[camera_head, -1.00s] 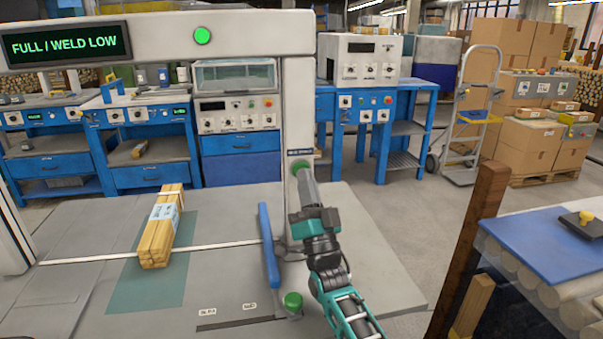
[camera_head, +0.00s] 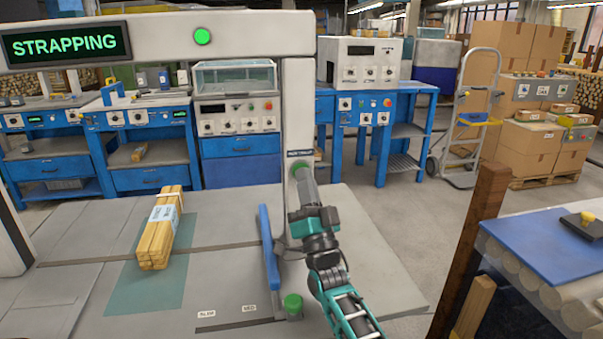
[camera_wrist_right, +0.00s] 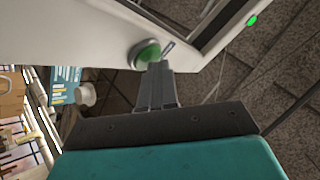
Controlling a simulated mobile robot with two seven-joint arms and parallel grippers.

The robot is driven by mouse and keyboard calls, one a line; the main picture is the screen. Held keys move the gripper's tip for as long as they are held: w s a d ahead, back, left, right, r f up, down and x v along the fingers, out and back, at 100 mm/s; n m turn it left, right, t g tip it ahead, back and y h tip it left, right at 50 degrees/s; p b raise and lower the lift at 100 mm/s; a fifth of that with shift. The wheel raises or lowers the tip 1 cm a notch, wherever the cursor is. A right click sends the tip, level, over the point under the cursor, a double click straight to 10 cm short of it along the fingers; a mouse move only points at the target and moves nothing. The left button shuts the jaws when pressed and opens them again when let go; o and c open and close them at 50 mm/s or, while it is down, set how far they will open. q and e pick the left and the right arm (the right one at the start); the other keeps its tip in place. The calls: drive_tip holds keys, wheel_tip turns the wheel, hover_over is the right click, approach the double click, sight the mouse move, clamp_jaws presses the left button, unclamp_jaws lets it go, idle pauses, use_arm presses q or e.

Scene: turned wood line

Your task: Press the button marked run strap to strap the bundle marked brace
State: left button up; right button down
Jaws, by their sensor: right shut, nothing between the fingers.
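The bundle (camera_head: 156,243) is a stack of wooden sticks with a pale blue label, lying on the strapping table (camera_head: 215,275). A green button (camera_head: 301,167) sits on the arch post (camera_head: 299,120) under a small label too small to read. My right gripper (camera_head: 304,176) is shut and empty, its tip at the button. In the right wrist view the fingertips (camera_wrist_right: 155,70) meet the lower part of the green button (camera_wrist_right: 147,53). The display (camera_head: 66,43) on the arch reads STRAPPING. My left gripper is not in view.
A blue guide bar (camera_head: 269,247) and another green knob (camera_head: 293,304) stand at the table's right side. A dark wooden post (camera_head: 468,255) and a blue-topped stand (camera_head: 545,247) are on the right. Blue workbenches (camera_head: 150,155) line the back.

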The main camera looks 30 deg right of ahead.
idle(0.3)
drive_tip(key=shift+s+a+p, duration=0.2)
drive_tip(key=shift+s+p, duration=0.35)
drive_tip(key=shift+s, duration=0.2)
drive_tip(key=s+p, duration=0.1)
drive_tip(key=s, duration=0.1)
drive_tip(key=s+a+p, duration=0.1)
drive_tip(key=s+p, duration=0.1)
drive_tip(key=shift+s+a, duration=0.15)
drive_tip(key=shift+s, duration=0.25)
idle(0.5)
